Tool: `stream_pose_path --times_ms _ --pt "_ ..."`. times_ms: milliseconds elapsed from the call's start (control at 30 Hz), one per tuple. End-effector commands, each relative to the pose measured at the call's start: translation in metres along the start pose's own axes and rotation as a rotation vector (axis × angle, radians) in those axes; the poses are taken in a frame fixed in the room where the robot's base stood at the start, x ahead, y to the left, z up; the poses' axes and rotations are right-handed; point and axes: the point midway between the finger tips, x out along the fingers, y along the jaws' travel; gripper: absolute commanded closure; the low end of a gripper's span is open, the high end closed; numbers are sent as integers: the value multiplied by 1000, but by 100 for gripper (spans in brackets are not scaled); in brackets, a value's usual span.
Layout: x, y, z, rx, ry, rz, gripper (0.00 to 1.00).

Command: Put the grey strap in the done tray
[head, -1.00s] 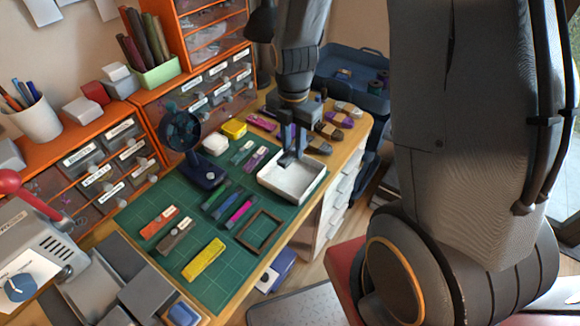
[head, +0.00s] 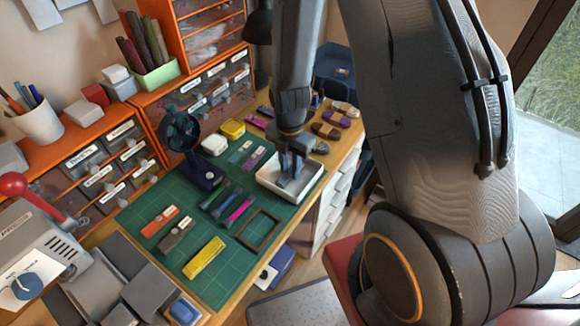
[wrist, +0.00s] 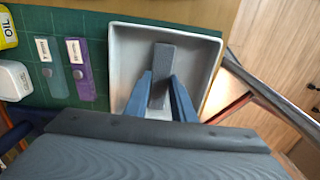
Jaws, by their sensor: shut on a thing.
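The grey strap (wrist: 162,72) is between the two blue fingers of my gripper (wrist: 161,80) in the wrist view, its upper part showing beyond the fingertips. The gripper is shut on it. The white tray (wrist: 205,50) lies beneath and around the strap in the wrist view. In the head view my gripper (head: 290,168) reaches down into the white tray (head: 270,187), within its walls. Whether the strap touches the tray floor I cannot tell. I cannot make out the strap in the head view.
A green cutting mat (head: 150,208) holds a yellow strap (head: 204,258), a brown frame (head: 259,230) and several other straps. Rolled cords (head: 325,131) lie at the right table edge.

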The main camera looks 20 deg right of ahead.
Motion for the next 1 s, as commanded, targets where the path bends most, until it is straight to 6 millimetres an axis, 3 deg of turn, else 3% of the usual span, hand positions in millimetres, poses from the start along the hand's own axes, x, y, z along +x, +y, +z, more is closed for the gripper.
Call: stream_pose_path --times_ms 233,267,367,767,1000 --pt "4 0 0 0 0 0 100" --pt "3 0 0 0 0 0 72" --pt "3 0 0 0 0 0 59" --pt "-4 1 1 0 -2 2 59" --pt "-33 2 1 0 -3 4 59"
